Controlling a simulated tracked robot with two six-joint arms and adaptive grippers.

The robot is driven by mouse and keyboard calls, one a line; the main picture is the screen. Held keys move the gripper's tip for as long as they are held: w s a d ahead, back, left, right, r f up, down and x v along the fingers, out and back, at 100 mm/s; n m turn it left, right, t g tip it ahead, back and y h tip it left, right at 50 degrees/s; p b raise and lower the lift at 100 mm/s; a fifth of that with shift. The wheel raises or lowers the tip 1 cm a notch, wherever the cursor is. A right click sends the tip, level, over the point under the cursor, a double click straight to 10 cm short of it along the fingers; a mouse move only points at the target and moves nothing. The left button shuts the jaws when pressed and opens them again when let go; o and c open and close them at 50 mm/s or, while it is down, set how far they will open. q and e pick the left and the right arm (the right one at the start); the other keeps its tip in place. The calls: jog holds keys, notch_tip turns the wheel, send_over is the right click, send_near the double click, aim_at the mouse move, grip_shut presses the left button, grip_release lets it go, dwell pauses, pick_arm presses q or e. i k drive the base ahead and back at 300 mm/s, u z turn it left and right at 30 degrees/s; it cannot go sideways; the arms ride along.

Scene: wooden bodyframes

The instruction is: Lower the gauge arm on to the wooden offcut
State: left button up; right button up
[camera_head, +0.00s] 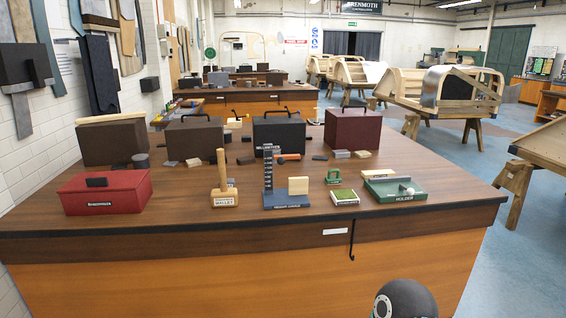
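The height gauge (268,172) stands upright near the front middle of the bench, a dark marked column on a blue labelled base (285,205). The pale wooden offcut (298,186) sits on the right part of that base, beside the column. The gauge arm is too small and dark to make out clearly against the things behind it; I cannot tell its exact height, and no arm is visible resting on the offcut. Neither of my grippers is in view. A dark rounded part of my own arm shows at the bottom right.
A wooden mallet (224,182) stands left of the gauge, and a red box (105,191) further left. A small green-edged block (344,196) and a green holder tray (395,190) are to the right. Dark cases (279,134) line the back of the bench (180,225).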

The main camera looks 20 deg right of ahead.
aim_at(281, 159)
jog(key=z, duration=0.05)
jog(key=i, duration=0.85)
jog(key=u, duration=0.05)
